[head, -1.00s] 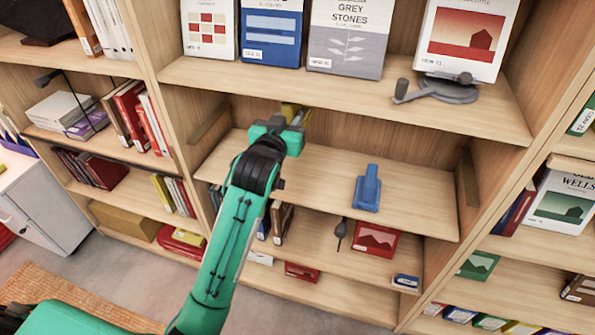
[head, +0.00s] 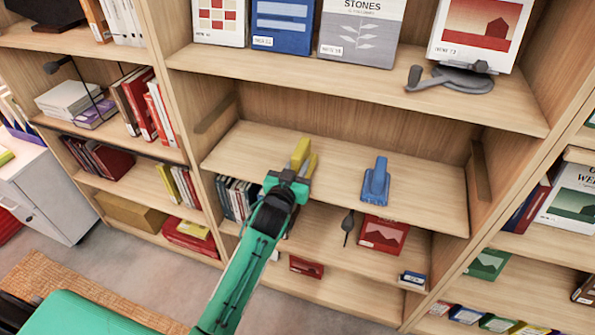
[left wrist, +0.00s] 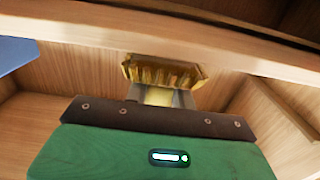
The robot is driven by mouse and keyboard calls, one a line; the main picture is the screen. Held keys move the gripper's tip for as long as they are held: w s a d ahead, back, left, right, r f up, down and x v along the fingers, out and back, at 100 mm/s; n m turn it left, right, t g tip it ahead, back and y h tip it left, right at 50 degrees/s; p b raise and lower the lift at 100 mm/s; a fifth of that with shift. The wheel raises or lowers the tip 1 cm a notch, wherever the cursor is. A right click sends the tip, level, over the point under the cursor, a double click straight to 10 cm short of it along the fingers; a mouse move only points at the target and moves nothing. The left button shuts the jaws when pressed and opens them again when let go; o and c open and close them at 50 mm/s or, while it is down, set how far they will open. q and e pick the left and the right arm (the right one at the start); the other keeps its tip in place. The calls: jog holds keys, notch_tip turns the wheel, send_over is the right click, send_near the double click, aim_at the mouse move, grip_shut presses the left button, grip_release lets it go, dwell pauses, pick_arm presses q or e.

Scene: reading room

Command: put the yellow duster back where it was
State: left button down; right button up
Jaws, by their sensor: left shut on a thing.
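The yellow duster (head: 300,152) is in my left gripper (head: 299,172), over the front left part of the middle shelf (head: 340,160). The gripper is shut on it. In the left wrist view the duster (left wrist: 163,74) shows its ribbed yellow side just beyond the gripper, with a shelf edge behind it. I cannot tell whether the duster touches the shelf board. My right gripper is not in view.
The upper shelf (head: 370,78) above holds displayed books and a grey device (head: 455,82). The shelf below holds books (head: 237,197), a red book (head: 383,234) and a dark small object (head: 347,226). The middle shelf is otherwise clear around the blue duster.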

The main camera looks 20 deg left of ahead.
pick_arm(q)
jog(key=shift+f, duration=0.65)
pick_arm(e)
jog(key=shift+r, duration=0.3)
pick_arm(q)
jog(key=c, duration=1.2)
grip_release()
jog(key=shift+f, duration=0.1)
jog(key=shift+o, duration=0.2)
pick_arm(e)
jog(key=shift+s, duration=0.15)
